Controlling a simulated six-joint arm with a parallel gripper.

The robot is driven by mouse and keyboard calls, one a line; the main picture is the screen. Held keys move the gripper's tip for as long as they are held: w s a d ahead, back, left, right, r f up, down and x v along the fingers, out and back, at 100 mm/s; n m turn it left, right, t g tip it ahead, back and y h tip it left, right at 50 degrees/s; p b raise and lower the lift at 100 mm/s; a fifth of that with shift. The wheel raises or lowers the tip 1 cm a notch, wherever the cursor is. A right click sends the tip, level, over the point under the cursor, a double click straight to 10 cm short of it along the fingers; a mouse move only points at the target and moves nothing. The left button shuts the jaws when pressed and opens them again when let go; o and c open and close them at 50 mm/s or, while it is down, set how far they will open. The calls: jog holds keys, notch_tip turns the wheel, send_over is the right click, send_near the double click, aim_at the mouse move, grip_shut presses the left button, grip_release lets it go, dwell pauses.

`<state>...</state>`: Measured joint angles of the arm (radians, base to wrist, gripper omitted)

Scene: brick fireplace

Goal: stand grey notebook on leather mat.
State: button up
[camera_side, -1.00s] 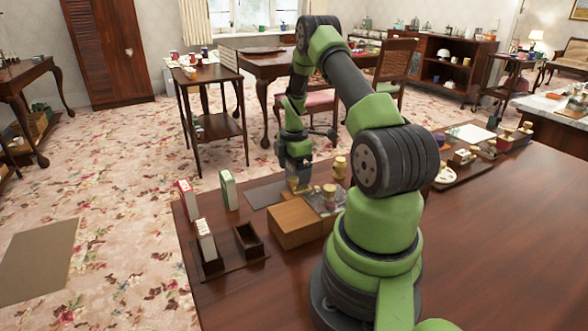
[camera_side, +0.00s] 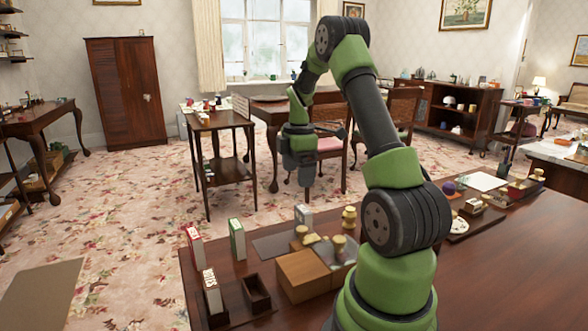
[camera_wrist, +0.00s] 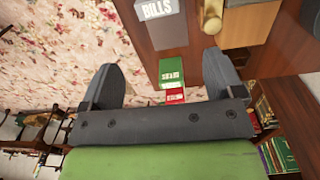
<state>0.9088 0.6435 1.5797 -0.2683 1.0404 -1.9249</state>
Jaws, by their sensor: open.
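A grey notebook (camera_side: 303,216) stands upright at the far right part of the flat grey-brown leather mat (camera_side: 270,246), partly behind brass-topped pieces. Its contact with the mat is hidden in the side view. In the wrist view a grey block marked BILLS (camera_wrist: 158,14), seemingly this notebook, shows at the top edge, beyond my fingers. My gripper (camera_side: 300,182) is above the notebook and apart from it. In the wrist view my gripper (camera_wrist: 160,80) has its fingers wide apart with nothing between them in its grasp.
A green book (camera_side: 237,240) and a red book (camera_side: 194,247) stand left of the mat. A dark tray (camera_side: 245,318) holds a pale labelled book (camera_side: 212,297) and a small open box (camera_side: 257,293). A wooden block (camera_side: 302,277) is in front.

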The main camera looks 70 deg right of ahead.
jog(key=w+a+r+m+t, duration=0.1)
jog(key=a+r+m+t, duration=0.15)
jog(key=a+r, duration=0.45)
jog(key=w+a+r+m+t, duration=0.1)
jog(key=w+a+r+m, duration=0.15)
jog(key=a+r, duration=0.45)
jog(key=s+a+m+t+y, duration=0.1)
jog(key=s+a+m, duration=0.2)
jog(key=s+a, duration=0.2)
jog(key=s+a+m+t+y, duration=0.1)
jog(key=s+a+m, duration=0.3)
jog(key=a, duration=0.7)
jog(key=shift+s+a+t, duration=0.35)
jog(key=shift+s+t, duration=0.3)
jog(key=shift+s, duration=0.4)
